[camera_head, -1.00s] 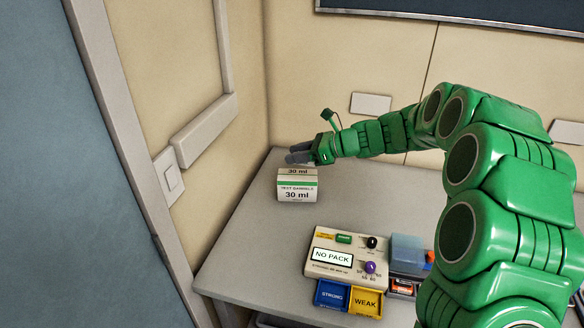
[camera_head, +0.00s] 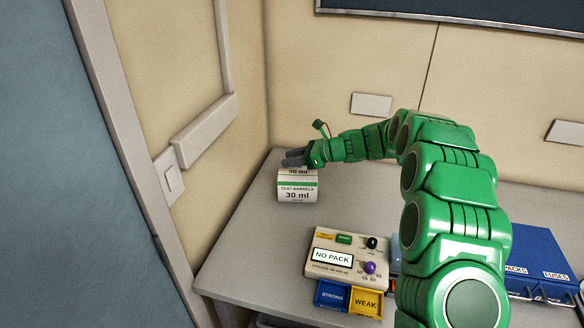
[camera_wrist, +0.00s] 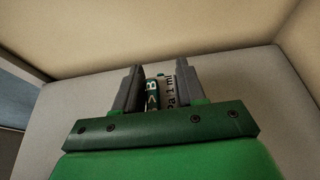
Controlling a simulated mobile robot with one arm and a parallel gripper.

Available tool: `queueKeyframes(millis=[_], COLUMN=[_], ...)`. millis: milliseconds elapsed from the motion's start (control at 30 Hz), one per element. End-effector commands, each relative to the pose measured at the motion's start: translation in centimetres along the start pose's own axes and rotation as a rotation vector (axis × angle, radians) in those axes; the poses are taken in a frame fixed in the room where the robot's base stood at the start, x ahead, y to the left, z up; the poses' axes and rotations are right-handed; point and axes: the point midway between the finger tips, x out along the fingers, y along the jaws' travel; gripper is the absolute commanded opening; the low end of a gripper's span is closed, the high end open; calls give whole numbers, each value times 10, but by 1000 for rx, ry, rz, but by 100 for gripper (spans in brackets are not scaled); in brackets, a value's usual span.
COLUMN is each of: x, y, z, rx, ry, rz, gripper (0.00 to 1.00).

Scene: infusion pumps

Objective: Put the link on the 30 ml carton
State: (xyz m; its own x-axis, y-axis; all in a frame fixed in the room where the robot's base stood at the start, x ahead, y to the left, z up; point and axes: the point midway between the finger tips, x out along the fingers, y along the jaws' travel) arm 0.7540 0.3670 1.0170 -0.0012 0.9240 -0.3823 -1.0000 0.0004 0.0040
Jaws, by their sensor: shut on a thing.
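The 30 ml carton (camera_head: 297,190), white with a green band, stands on the grey bench near the back left corner. My gripper (camera_head: 292,158) is low over the carton's top, its dark fingers covering part of the upper face. In the wrist view, my gripper (camera_wrist: 160,74) is shut on a small dark piece with light lettering (camera_wrist: 152,95), which I take to be the link. A pale printed surface (camera_wrist: 170,92) shows beside it between the fingers. In the head view the link is hidden, and I cannot tell whether it touches the carton.
A pump unit (camera_head: 345,258) reading NO PACK sits at the bench front, with blue STRONG (camera_head: 331,295) and yellow WEAK (camera_head: 366,302) pieces before it. A blue case (camera_head: 540,262) stands at right. Bare bench lies between carton and pump.

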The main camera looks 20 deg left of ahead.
Motion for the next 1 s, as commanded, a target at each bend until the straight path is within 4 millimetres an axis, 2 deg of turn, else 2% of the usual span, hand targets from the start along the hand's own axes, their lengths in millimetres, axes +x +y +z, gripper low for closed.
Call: queueKeyframes(millis=[233, 467, 867, 900, 1000], x=[6, 16, 18, 18, 18], y=[-6, -6, -6, -6, -6], z=[-7, -32, -36, -36, -36], rx=[1, 0, -1, -1, -1], ry=[1, 1, 0, 0, 0], rz=[1, 0, 0, 0, 0], gripper=[10, 10, 10, 43, 58])
